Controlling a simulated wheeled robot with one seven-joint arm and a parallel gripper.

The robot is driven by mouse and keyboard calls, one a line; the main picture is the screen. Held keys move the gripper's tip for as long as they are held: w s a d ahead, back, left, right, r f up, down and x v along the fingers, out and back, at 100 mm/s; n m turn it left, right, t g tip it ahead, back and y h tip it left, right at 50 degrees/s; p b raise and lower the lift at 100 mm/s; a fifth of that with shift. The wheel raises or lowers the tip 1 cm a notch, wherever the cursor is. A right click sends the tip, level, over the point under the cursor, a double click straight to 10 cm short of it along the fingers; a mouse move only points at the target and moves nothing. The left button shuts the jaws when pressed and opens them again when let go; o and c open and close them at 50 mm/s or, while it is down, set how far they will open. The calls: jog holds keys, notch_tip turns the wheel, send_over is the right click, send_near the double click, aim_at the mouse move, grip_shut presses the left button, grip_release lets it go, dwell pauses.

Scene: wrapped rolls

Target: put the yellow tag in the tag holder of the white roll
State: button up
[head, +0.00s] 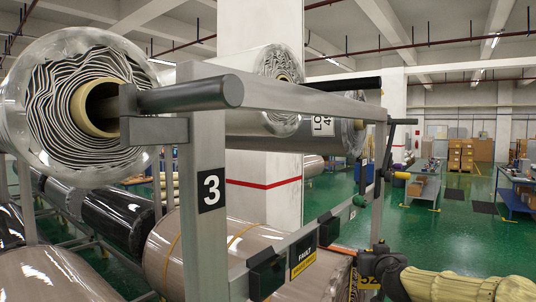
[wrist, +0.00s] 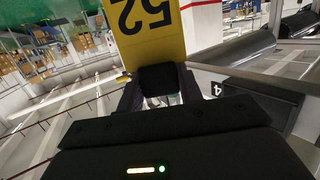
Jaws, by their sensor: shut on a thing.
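The yellow tag (wrist: 178,40), marked 52, is held in my gripper (wrist: 158,98) at the top of the wrist view, its number upside down there. In the head view my gripper (head: 377,262) is at the lower right, beside the rack, and the tag (head: 369,283) shows partly just under it. A pale, clear-wrapped roll (head: 272,65) lies high behind the front rack post. A large wrapped roll with a striped end (head: 75,95) is at the upper left. I cannot tell which is the white roll. Black holders (head: 267,273) sit on the rack's rail; I cannot tell which is its tag holder.
The grey rack post bears a 3 sign (head: 211,187). A FAULT sign (head: 303,255) hangs on the rail. A brown roll (head: 200,255) lies low on the rack. Green floor (head: 450,240) is open to the right, with blue tables (head: 515,190) farther off.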

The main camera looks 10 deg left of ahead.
jog(key=s+a+r+n+y+p, duration=0.1)
jog(key=s+a+r, duration=0.1)
jog(key=r, duration=0.3)
jog(key=s+a+r+n+g+y, duration=0.1)
jog(key=a+r, duration=0.1)
jog(key=r, duration=0.2)
jog(key=s+a+r+n+y+p, duration=0.1)
jog(key=s+a+r+y, duration=0.15)
jog(key=r, duration=0.25)
jog(key=s+a+r+n+g+y, duration=0.4)
jog(key=s+a+r, duration=0.4)
jog(key=s, duration=0.2)
jog(key=s+a+r+n+g+y, duration=0.3)
jog(key=s+a+r, duration=0.4)
jog(key=s, duration=0.3)
jog(key=shift+s+a+r+n+g+y, duration=0.3)
jog(key=shift+a+r+n+g+y, duration=0.1)
jog(key=shift+n+g, duration=0.35)
jog(key=shift+d+f+b, duration=0.15)
jog(key=shift+f+b, duration=2.75)
jog(key=shift+b, duration=0.6)
